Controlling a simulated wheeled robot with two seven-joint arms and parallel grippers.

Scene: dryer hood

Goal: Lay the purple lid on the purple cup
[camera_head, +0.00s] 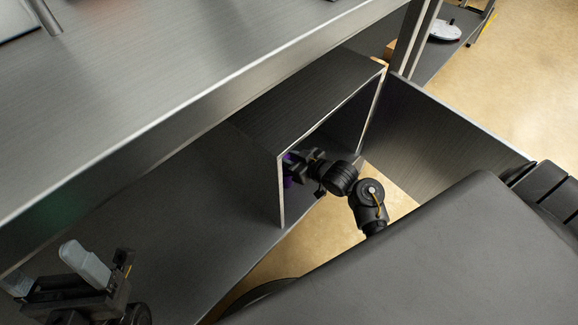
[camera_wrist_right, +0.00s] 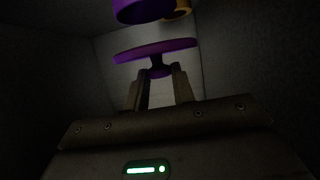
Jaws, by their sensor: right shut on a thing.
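My right gripper (camera_wrist_right: 160,74) is shut on the knob of the purple lid (camera_wrist_right: 155,50), whose disc lies just beyond the fingertips. The purple cup (camera_wrist_right: 141,10) is past the lid, cut off by the top edge of the right wrist view. A gap shows between lid and cup there; they look apart. In the head view my right gripper (camera_head: 297,162) reaches into the grey hood (camera_head: 310,110), and its side panel hides most of the purple things. My left gripper (camera_head: 52,272) is at the lower left with its fingers apart and empty.
A yellow-orange thing (camera_wrist_right: 180,9) is close beside the cup. The hood's walls (camera_wrist_right: 235,45) stand close around my right gripper. A grey shelf (camera_head: 150,90) runs above, and the dark surface (camera_head: 190,235) left of the hood is bare.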

